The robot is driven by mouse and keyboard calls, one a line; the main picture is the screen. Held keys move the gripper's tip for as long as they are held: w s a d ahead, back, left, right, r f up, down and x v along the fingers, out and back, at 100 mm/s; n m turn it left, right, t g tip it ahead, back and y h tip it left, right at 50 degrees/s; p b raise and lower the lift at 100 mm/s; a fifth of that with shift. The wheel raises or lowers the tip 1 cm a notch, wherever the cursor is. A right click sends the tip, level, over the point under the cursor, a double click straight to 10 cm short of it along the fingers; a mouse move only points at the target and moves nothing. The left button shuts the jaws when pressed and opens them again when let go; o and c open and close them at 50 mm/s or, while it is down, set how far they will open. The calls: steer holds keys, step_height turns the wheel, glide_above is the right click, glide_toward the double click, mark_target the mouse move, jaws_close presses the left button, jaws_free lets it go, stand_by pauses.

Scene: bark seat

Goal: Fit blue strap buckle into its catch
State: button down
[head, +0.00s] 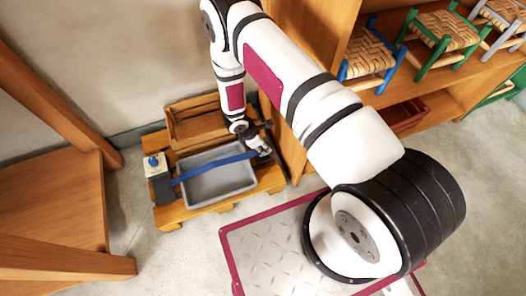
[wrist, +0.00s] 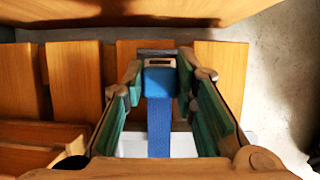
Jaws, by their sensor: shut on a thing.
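The blue strap (head: 215,167) runs taut-looking across the top of a grey bin (head: 219,186), from the pale block at the left to my gripper (head: 262,148) at the right. In the wrist view the strap (wrist: 159,128) leads up to its blue buckle (wrist: 160,80), which sits between the two fingertips of my gripper (wrist: 160,76). The gripper is shut on the buckle. A dark grey piece (wrist: 157,52) lies just beyond the buckle's end; I cannot tell whether it is the catch or whether they touch. In the head view my gripper hides the buckle.
The bin stands on a slatted wooden pallet (head: 209,212). A pale block with a blue knob (head: 154,164) is at its left end. A wooden cabinet side (head: 289,130) rises close to my gripper's right. Small woven stools (head: 367,52) stand on the shelf.

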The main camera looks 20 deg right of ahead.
steer(key=shift+f+b, duration=0.7)
steer(key=shift+f, duration=1.2)
steer(key=shift+f, duration=0.1)
steer(key=shift+f+b, duration=0.25)
steer(key=shift+b, duration=0.15)
steer(key=c, duration=1.3)
jaws_free()
steer(key=shift+r, duration=0.15)
steer(key=shift+r+p, duration=0.25)
steer(key=shift+p, duration=0.15)
steer(key=p+v, duration=0.4)
steer(key=v, duration=0.8)
